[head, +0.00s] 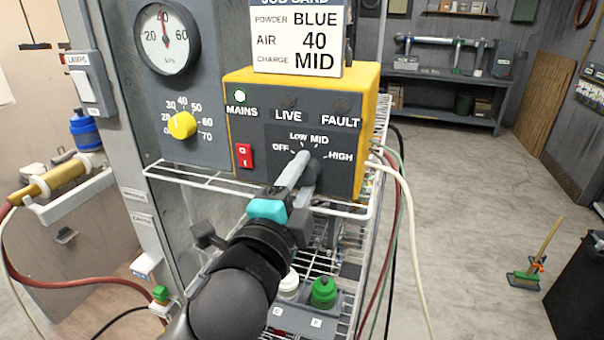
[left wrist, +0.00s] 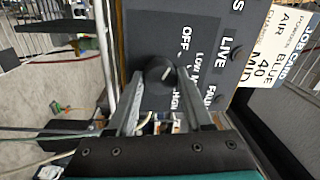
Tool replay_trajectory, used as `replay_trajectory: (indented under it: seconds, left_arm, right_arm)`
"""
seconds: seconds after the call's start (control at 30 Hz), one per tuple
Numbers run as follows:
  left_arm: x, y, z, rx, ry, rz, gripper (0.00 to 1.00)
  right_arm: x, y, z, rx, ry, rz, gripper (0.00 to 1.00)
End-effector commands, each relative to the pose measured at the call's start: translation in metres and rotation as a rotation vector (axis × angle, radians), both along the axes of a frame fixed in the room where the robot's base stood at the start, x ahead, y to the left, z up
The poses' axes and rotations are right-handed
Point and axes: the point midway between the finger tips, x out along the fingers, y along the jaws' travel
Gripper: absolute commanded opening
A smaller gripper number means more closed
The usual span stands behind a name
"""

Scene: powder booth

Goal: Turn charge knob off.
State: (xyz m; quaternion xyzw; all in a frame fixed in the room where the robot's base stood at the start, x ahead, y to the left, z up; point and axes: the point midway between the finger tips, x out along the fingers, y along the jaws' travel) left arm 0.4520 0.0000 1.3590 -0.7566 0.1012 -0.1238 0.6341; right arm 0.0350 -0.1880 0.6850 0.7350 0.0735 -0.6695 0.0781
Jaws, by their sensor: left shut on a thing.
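The charge knob (left wrist: 159,72) is a dark round knob on the dark front panel of a yellow-sided control box (head: 371,110). Labels OFF, LOW, MID and HIGH arc around it. In the left wrist view its pale mark points roughly toward LOW and MID; the exact setting is hard to tell. My left gripper (head: 304,168) is at the knob, its two grey fingers (left wrist: 158,88) on either side, shut on it. In the head view the fingers hide much of the knob. My right gripper is not in view.
The MAINS lamp (head: 240,96) glows green; the LIVE lamp (head: 289,102) and FAULT lamp (head: 342,104) look dark. A red switch (head: 244,155) sits left of the knob. A job card (head: 298,42) reads MID charge. A wire shelf (head: 200,180) and hanging cables (head: 409,215) are close by.

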Motion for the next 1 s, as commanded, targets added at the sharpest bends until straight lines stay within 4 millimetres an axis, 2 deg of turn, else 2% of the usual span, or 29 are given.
replay_trajectory:
  seconds: [0.63, 0.67, 0.9, 1.0]
  left_arm:
    - [0.0, -0.0002, 0.0005, -0.047, 0.014, -0.001, 0.0]
    - [0.0, -0.0002, 0.0005, -0.047, 0.014, -0.001, 0.54]
    - [-0.0001, -0.0002, 0.0004, -0.045, 0.013, 0.0, 0.81]
    - [-0.0001, -0.0002, 0.0003, -0.044, 0.014, -0.001, 0.81]
  right_arm:
    - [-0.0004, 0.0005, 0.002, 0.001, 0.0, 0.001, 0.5]
    - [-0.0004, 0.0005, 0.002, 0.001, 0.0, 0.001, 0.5]
    - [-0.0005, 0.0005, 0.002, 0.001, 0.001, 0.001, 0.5]
    - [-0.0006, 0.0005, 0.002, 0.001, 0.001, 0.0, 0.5]
